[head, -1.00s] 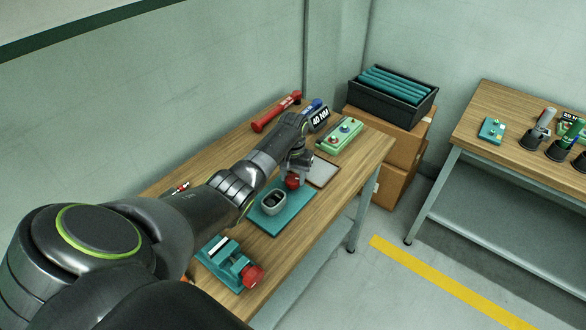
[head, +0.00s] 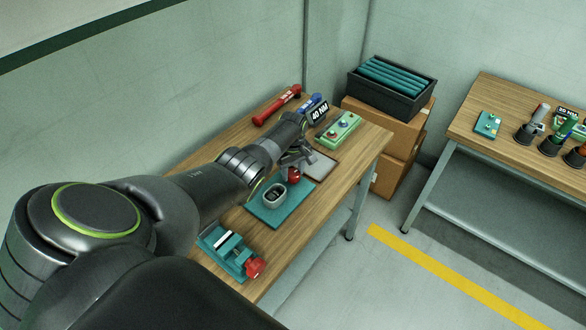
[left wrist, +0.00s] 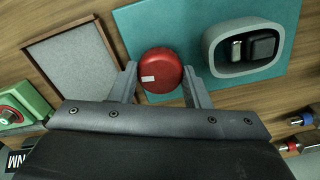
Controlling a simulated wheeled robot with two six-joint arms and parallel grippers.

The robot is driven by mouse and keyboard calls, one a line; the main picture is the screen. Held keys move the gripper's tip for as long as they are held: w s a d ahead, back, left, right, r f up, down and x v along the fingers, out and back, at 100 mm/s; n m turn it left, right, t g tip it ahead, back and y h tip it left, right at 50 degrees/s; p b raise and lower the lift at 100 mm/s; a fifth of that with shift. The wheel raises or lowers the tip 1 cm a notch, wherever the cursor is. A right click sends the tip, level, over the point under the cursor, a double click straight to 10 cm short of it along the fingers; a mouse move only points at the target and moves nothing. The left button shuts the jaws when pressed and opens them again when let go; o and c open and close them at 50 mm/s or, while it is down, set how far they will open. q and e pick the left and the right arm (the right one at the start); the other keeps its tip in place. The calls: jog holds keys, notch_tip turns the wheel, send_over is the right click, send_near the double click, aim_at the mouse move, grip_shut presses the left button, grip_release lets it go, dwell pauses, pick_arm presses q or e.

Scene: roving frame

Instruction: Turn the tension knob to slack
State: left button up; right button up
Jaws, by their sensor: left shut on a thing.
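A round red knob (left wrist: 160,70) with a small white mark sits at the edge of a teal plate (left wrist: 165,25) in the left wrist view. The white mark lies on the knob's left side there. In the head view the knob (head: 294,175) is partly covered by my left gripper (head: 298,162). My left gripper's two fingers stand on either side of the knob, shut on it. A grey oval housing (head: 273,195) with dark and metal parts inside stands on the same plate. My right gripper is not in view. I see no readable slack label.
A grey tray (head: 321,166) lies beside the plate. A green button box (head: 338,130), a 40 NM sign (head: 319,113) and a red tool (head: 277,105) lie farther back. A teal vise with a red knob (head: 255,267) is at the near end.

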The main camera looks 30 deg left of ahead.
aim_at(293, 173)
pick_arm(q)
jog(key=shift+r+n, duration=0.1)
jog(key=shift+n, duration=0.5)
jog(key=o, duration=1)
jog(key=shift+r+p, duration=0.5)
jog(key=shift+r, duration=0.05)
notch_tip(293, 173, up, 5)
jog(key=shift+f+p, duration=0.1)
jog(key=shift+p, duration=0.5)
notch_tip(293, 173, up, 11)
jog(key=b, duration=0.2)
jog(key=shift+r, duration=0.2)
